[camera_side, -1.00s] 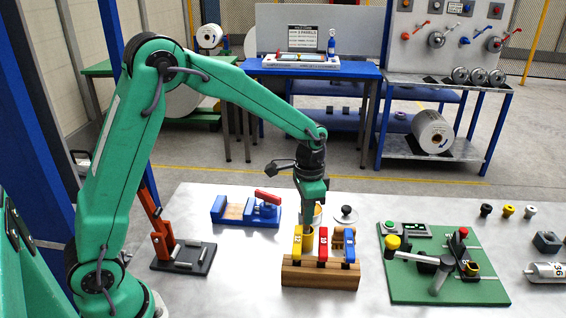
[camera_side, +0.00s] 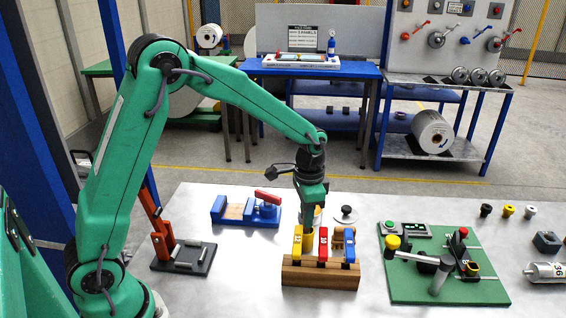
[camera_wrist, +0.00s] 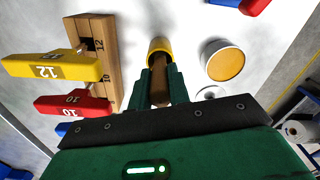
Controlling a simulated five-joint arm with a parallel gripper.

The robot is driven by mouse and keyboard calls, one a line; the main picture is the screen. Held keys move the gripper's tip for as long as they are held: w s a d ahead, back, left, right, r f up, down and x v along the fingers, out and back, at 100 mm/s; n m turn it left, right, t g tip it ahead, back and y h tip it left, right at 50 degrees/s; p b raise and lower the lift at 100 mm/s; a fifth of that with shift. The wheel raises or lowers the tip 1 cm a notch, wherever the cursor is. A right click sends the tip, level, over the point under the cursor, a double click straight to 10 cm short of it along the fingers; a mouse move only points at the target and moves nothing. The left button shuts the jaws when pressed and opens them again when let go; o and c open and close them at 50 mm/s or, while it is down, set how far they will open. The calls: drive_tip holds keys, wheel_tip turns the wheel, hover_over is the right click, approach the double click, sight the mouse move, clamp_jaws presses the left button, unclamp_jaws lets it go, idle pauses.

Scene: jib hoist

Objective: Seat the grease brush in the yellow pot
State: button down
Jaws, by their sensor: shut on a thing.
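My gripper (camera_wrist: 160,76) is shut on the brown handle of the grease brush (camera_wrist: 159,93) in the wrist view. The brush's far end reaches the mouth of the yellow pot (camera_wrist: 160,45) and appears to be inside it; how deep cannot be seen. In the side view my gripper (camera_side: 310,208) points down just above the yellow pot (camera_side: 308,242), behind the wooden tool block. The block's yellow handle partly hides the pot, and the brush cannot be made out there.
A white tub with orange contents (camera_wrist: 224,63) stands close beside the pot. The wooden block (camera_side: 320,275) with yellow, red and blue handles stands close in front. A blue vise (camera_side: 246,211) is to the left, a green board (camera_side: 445,270) to the right.

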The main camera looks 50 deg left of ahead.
drive_tip(key=shift+f, duration=0.45)
idle(0.5)
drive_tip(key=c, duration=1)
unclamp_jaws()
drive_tip(key=shift+r, duration=0.1)
drive_tip(key=shift+r, duration=3.4)
